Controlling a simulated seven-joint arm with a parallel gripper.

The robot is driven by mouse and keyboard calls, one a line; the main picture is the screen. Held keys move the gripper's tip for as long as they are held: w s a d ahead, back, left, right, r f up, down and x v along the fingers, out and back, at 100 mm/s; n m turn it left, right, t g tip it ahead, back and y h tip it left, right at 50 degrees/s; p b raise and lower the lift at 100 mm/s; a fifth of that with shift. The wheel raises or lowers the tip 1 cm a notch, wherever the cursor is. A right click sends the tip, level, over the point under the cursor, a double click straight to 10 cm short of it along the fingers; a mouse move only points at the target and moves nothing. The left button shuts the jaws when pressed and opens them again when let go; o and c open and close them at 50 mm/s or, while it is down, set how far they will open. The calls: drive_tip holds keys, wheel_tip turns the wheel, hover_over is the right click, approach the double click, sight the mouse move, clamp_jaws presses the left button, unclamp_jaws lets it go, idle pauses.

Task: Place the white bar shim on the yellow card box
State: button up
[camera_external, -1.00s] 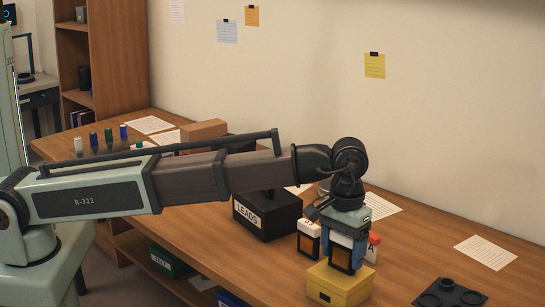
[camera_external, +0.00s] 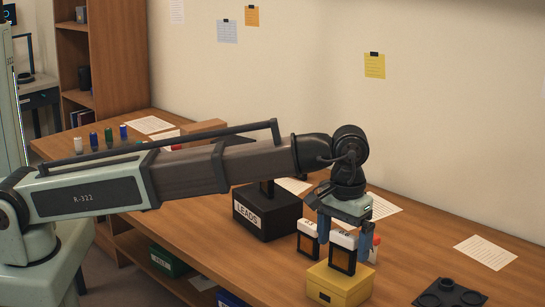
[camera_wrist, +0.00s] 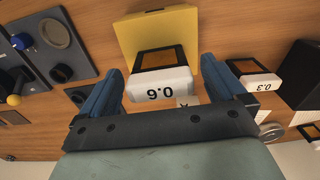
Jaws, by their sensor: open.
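A shim with a white top bar marked 0.6 and an orange window (camera_external: 342,257) stands upright on the yellow card box (camera_external: 340,288). In the wrist view this shim (camera_wrist: 160,88) lies between my fingers with space on both sides, and the yellow box (camera_wrist: 150,28) is beyond it. My gripper (camera_external: 345,235) is open, just above the shim and not holding it. In the wrist view my gripper (camera_wrist: 170,85) shows both blue fingers spread. A second white-topped shim (camera_external: 308,240), marked 0.3 in the wrist view (camera_wrist: 253,82), stands left of the box.
A black LEADS box (camera_external: 267,214) stands behind left. A red-and-white item (camera_external: 374,247) is close behind the gripper. A dark plate with round fittings (camera_external: 450,294) lies at front right. Papers lie about; the table at right is mostly clear.

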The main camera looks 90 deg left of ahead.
wheel_tip(320, 180, up, 10)
drive_tip(key=shift+f, duration=0.15)
